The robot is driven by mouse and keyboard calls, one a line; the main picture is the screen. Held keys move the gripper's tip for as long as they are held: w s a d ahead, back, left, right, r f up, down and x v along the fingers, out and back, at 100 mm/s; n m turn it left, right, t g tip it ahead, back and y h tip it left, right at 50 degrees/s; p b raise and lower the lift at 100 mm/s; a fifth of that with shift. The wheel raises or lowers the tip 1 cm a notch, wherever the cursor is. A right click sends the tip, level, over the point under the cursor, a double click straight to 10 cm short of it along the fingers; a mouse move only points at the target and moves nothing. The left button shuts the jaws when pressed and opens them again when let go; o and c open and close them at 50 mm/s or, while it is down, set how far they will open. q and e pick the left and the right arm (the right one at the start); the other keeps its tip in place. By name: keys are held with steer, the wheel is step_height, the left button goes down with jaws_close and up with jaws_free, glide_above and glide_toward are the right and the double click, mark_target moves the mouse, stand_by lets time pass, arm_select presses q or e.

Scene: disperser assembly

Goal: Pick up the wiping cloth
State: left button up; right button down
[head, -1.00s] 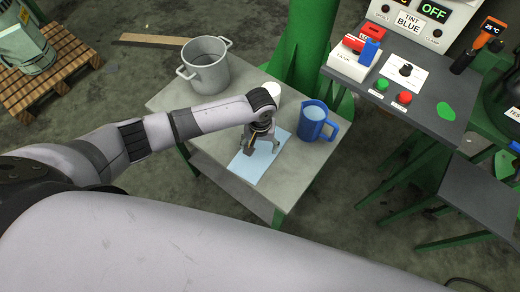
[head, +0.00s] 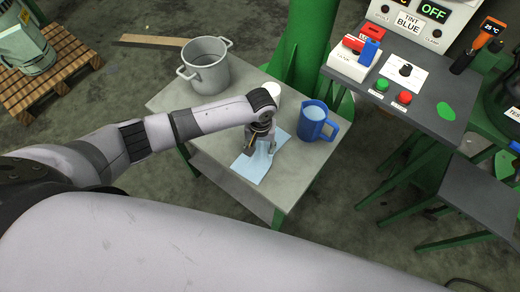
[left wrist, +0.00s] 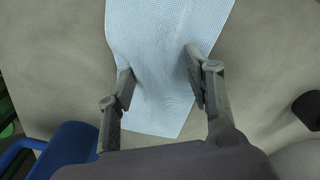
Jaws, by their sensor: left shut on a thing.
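The light blue wiping cloth (head: 249,168) lies on the small grey table (head: 223,176). It is bunched up at my left gripper (head: 260,150), which reaches down onto it from above. In the left wrist view the cloth (left wrist: 165,50) runs between the two fingers of the left gripper (left wrist: 160,88) and is creased there. The fingers are shut on the cloth, with the gathered fabric between them. The rest of the cloth still lies on the tabletop. My right gripper is not in view.
A blue jug (head: 314,121) stands right of the cloth, and a white cup (head: 272,89) stands behind the gripper. A grey pot (head: 204,65) stands at the table's back left corner. A control panel (head: 402,85) stands to the right.

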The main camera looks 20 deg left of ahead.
arm_select(q)
steer(key=shift+s+a+f, duration=0.15)
steer(key=shift+s+f, duration=0.15)
steer(key=shift+f, duration=0.05)
steer(key=c, duration=0.3)
jaws_close()
stand_by(0.6)
step_height(320, 180, up, 12)
steer(key=p, duration=1.3)
steer(key=shift+w+r, duration=0.2)
steer(key=shift+w, duration=0.1)
